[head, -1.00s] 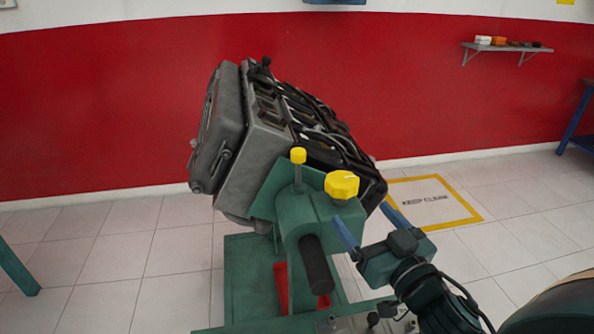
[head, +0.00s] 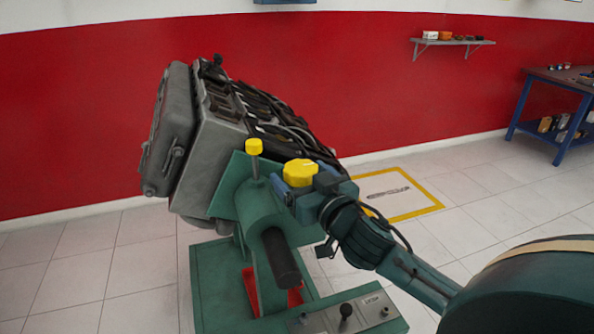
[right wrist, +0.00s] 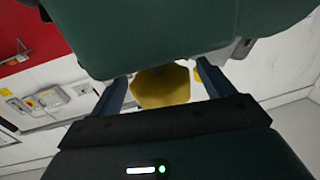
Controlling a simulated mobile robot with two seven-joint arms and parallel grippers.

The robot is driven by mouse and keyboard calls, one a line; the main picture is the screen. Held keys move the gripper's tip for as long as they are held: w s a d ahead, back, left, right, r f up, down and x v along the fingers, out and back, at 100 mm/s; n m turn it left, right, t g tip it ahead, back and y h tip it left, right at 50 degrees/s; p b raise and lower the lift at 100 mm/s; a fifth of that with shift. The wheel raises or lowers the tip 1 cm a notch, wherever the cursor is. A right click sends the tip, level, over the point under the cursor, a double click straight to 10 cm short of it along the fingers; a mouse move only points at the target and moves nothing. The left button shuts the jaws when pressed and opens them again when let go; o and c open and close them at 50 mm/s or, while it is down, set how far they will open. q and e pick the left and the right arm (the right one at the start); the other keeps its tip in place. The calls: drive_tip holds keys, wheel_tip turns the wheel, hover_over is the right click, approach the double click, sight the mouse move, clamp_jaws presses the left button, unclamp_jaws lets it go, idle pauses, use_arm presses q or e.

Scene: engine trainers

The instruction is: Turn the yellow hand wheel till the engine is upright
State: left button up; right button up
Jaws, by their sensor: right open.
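The grey and black engine (head: 235,130) is tilted on the green stand (head: 205,280) in the head view. The yellow hand wheel (head: 299,172) sits on the right of the stand's head. My right gripper (head: 305,178) is at the wheel, its blue fingers open on either side of it. In the right wrist view the wheel (right wrist: 160,86) shows between the two open fingers (right wrist: 162,88). Whether the fingers touch it I cannot tell. My left gripper is not in view.
A smaller yellow knob (head: 254,147) stands just left of the wheel, above a dark handle (head: 281,258). A blue workbench (head: 545,100) is far right. A marked floor square (head: 405,207) is clear.

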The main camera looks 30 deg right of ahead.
drive_tip(key=shift+w+d, duration=0.1)
drive_tip(key=shift+w, duration=1)
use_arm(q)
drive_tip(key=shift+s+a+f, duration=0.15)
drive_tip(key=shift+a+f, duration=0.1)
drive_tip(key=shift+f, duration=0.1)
use_arm(e)
drive_tip(key=shift+c, duration=0.5)
drive_tip(key=c, duration=0.9)
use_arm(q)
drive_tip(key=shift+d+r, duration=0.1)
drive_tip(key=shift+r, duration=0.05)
use_arm(e)
drive_tip(key=shift+y, duration=0.3)
